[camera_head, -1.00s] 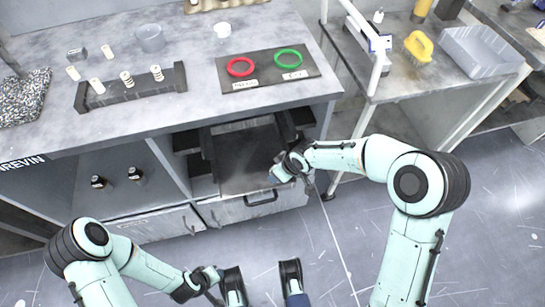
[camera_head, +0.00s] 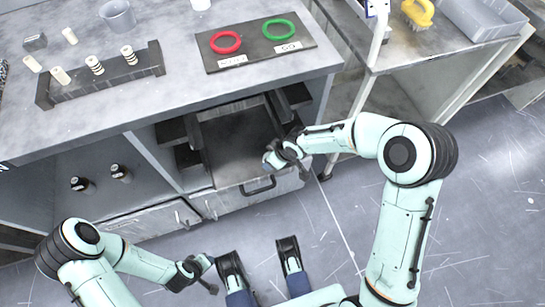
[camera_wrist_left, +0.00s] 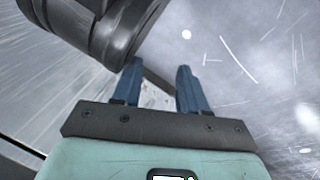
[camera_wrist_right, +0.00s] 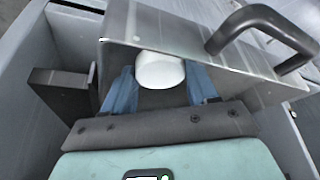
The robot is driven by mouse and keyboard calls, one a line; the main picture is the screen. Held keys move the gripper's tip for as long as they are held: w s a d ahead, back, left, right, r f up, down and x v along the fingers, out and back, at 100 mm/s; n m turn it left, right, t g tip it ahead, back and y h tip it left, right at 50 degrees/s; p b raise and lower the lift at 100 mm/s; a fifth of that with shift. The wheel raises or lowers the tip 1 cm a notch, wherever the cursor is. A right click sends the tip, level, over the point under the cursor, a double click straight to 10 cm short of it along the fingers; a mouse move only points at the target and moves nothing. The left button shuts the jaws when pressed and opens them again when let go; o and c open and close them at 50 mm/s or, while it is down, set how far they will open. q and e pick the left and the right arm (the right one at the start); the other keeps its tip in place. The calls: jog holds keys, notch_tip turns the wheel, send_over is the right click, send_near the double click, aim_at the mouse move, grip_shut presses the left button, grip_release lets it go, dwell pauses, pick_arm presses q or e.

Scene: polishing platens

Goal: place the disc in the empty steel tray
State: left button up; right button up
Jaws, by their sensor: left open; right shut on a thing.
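My right gripper (camera_head: 272,157) is at the front edge of the open drawer (camera_head: 225,125), near its dark handle. In the right wrist view its blue fingers (camera_wrist_right: 162,88) are shut on a white rounded thing (camera_wrist_right: 160,70), which may be the disc.
A red ring (camera_head: 226,42) and a green ring (camera_head: 279,28) lie on a dark labelled plate above the drawer. A dark rack (camera_head: 100,82) with white pieces is at left. Small dark bottles (camera_head: 120,172) stand on the lower shelf. A yellow brush (camera_head: 417,12) is at right.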

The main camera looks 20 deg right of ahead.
jog(key=shift+s+r, duration=0.1)
jog(key=o, duration=0.8)
pick_arm(q)
jog(key=shift+s+f, duration=0.15)
jog(key=shift+s, duration=0.2)
pick_arm(e)
jog(key=shift+o, duration=0.2)
